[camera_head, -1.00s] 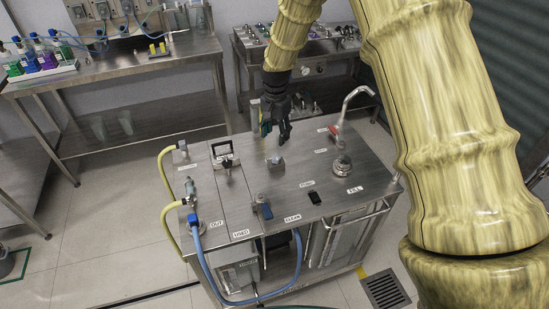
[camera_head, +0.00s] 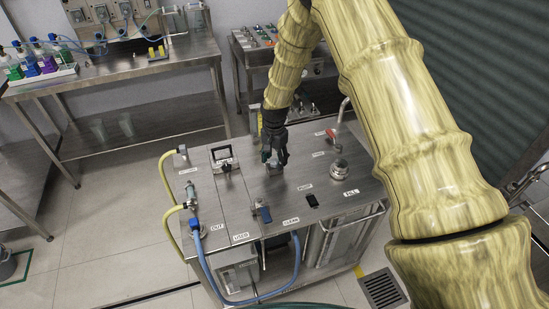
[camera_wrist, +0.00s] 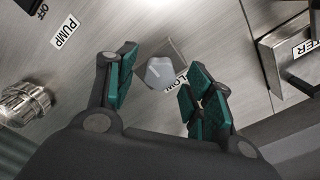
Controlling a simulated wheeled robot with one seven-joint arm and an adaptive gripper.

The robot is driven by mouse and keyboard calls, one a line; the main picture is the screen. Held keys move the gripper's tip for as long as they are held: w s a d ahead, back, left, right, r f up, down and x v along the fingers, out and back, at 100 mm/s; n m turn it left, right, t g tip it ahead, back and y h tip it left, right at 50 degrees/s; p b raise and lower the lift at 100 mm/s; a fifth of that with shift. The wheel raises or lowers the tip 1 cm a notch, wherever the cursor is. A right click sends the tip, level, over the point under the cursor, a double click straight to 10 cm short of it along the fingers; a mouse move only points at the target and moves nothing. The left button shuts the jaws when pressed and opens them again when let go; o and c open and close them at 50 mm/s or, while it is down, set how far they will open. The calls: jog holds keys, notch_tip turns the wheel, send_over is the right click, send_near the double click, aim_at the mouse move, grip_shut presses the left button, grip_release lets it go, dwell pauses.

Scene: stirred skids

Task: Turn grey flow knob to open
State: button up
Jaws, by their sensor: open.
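The grey flow knob (camera_wrist: 159,72) sits on a small square plate on the skid's steel top, beside a label partly hidden that reads like "FLOW". In the wrist view my gripper (camera_wrist: 157,82) is open, with its green-padded fingers on either side of the knob and gaps between pads and knob. In the head view my gripper (camera_head: 274,160) points down over the middle of the skid top (camera_head: 290,193), and its fingers mostly hide the knob there. I cannot tell the exact height of the fingertips over the plate.
A black-handled filter part (camera_head: 224,158) stands left of my gripper. A red-handled tap (camera_head: 333,133) and a round fill cap (camera_head: 339,169) are to the right. A blue lever (camera_head: 264,212) and a black pump switch (camera_head: 312,200) are nearer the front. Hoses hang at the left.

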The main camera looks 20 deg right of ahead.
jog(key=shift+f, duration=0.2)
jog(key=shift+c, duration=0.2)
jog(key=c, duration=1)
jog(key=shift+o, duration=0.2)
